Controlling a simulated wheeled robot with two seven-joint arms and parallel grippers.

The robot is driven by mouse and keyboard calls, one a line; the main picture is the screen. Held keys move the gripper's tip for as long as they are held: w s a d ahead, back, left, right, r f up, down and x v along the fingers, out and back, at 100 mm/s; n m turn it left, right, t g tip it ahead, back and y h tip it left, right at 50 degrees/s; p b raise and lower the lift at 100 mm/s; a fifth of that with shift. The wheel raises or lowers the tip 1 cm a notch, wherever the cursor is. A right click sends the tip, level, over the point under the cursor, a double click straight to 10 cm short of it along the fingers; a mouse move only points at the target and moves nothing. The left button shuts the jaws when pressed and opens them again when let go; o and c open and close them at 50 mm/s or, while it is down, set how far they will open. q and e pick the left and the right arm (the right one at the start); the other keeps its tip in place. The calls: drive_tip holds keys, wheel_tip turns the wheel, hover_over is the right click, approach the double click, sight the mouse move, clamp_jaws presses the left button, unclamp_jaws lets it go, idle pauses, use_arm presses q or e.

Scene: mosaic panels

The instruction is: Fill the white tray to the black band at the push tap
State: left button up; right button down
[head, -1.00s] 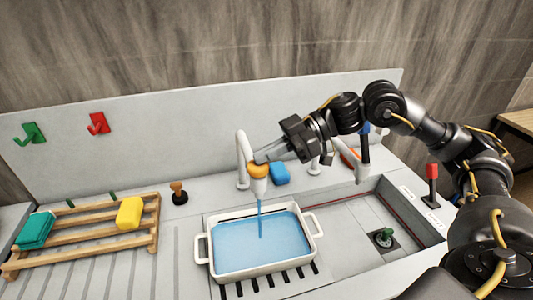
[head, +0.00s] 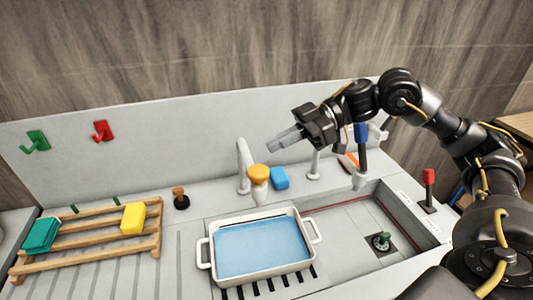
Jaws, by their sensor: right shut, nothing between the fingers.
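The white tray (head: 264,275) stands level on the black-slotted grating under the push tap. It holds blue water (head: 262,247) that covers its floor. I cannot make out the black band, so the level against it cannot be told. The push tap (head: 243,160) is a white curved spout with an orange push head (head: 258,173) above the tray's back edge. No stream falls from it. My right gripper (head: 270,147) is shut and empty, above the orange head and apart from it. My left gripper is not in view.
A blue sponge (head: 280,178) lies right of the tap. A sink basin with a green-topped plug (head: 382,240) is right of the tray. A red lever (head: 429,180) stands farther right. A wooden rack (head: 95,240) with yellow and teal sponges is at left.

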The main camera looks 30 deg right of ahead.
drive_tip(key=b+v, duration=0.1)
drive_tip(key=v, duration=0.5)
drive_tip(key=shift+d, duration=0.2)
idle(1.4)
wheel_tip(320, 180, down, 9)
drive_tip(key=s+d+m+b, duration=0.1)
drive_tip(key=d+b, duration=0.2)
drive_tip(key=b, duration=0.2)
wheel_tip(320, 180, up, 8)
drive_tip(key=a+n+t+y+b, duration=0.1)
drive_tip(key=n+y+b, duration=0.1)
drive_tip(key=shift+s+a+r, duration=0.15)
drive_tip(key=shift+s, duration=0.35)
